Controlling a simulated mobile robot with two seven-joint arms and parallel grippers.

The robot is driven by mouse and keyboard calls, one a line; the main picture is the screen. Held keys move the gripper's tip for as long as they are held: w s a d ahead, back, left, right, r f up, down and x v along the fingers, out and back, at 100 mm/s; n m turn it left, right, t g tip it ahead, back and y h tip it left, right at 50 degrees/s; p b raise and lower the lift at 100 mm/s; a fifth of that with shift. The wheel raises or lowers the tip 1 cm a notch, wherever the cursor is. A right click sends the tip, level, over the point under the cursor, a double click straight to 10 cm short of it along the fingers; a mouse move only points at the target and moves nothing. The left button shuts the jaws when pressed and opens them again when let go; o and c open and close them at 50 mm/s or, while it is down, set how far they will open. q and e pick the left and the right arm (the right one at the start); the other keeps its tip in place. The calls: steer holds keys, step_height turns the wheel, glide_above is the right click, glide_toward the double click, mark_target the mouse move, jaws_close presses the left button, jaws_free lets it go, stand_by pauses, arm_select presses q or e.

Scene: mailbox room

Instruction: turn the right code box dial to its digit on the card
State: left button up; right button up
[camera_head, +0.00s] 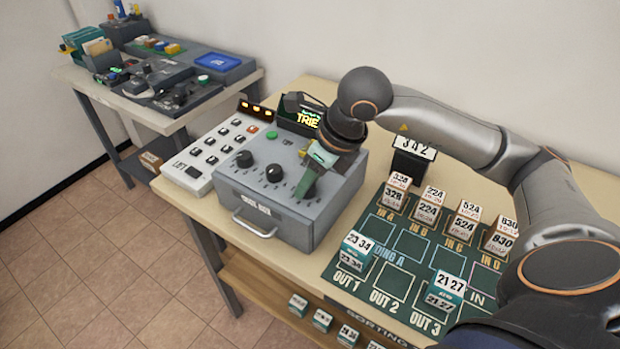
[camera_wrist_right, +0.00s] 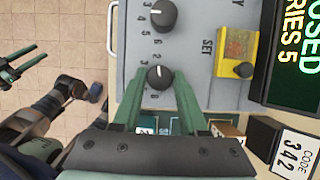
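The grey code box (camera_head: 264,206) stands on the table with its dials on top. Its left dial (camera_head: 244,159) and middle dial (camera_head: 274,173) are clear of my grippers. My right gripper (camera_head: 308,181) reaches down over the right dial and hides it in the head view. In the right wrist view the right dial (camera_wrist_right: 159,77) sits between the green fingertips, which appear to press its sides. The fingers partly cover its digits. The card (camera_head: 414,146) reads 342; it also shows in the right wrist view (camera_wrist_right: 294,150). My left gripper (camera_wrist_right: 22,66) shows there with fingers apart, empty.
A white keypad (camera_head: 209,153) stands left of the code box. A green sorting mat (camera_head: 400,270) with several numbered blocks lies to the right. A lit display (camera_head: 299,117) stands behind the box. A yellow switch (camera_wrist_right: 238,52) is beside the dials.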

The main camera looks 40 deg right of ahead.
steer(key=o, duration=0.4)
steer(key=shift+r, duration=0.1)
steer(key=v, duration=1.2)
steer(key=shift+s+d+r+p, duration=0.1)
steer(key=shift+r+p, duration=0.05)
steer(key=shift+p, duration=0.25)
